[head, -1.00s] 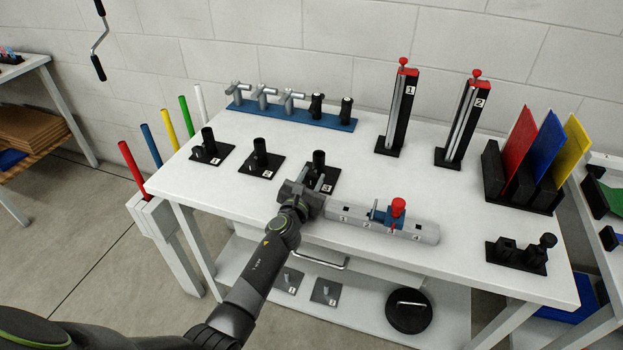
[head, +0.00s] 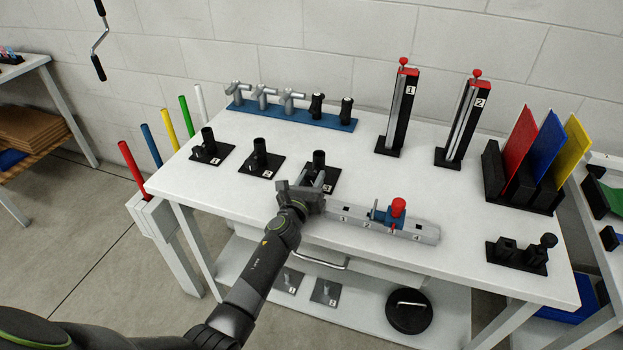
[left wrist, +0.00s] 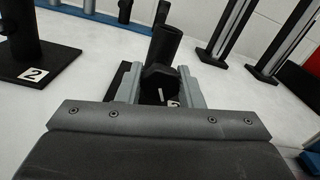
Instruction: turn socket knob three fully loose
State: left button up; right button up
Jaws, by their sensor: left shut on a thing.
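Socket three is a black upright cylinder (head: 319,160) on a black square base plate (head: 335,186) near the middle of the table. In the left wrist view its cylinder (left wrist: 165,43) rises behind a dark knob (left wrist: 159,80) with a pale mark on its face. My left gripper (head: 315,181) reaches in from the front. Its two grey fingers (left wrist: 160,86) stand on either side of the knob, shut on it. The plate's number label is mostly hidden by the gripper. My right gripper is not in view.
Sockets one (head: 208,147) and two (head: 261,158) stand to the left. A grey numbered rail (head: 352,224) with a blue, red-topped slider (head: 397,212) lies just right of my gripper. A blue rack (head: 300,115) stands behind. The table's front left is clear.

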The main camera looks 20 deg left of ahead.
pick_arm(q)
jog(key=shift+n, duration=0.9)
jog(key=o, duration=1)
jog(key=shift+c, duration=0.2)
jog(key=shift+s, duration=0.1)
jog(key=shift+s, duration=0.25)
jog(key=s+p, duration=0.4)
jog(key=s, duration=1.2)
jog(key=shift+s+a, duration=0.3)
jog(key=shift+s, duration=0.05)
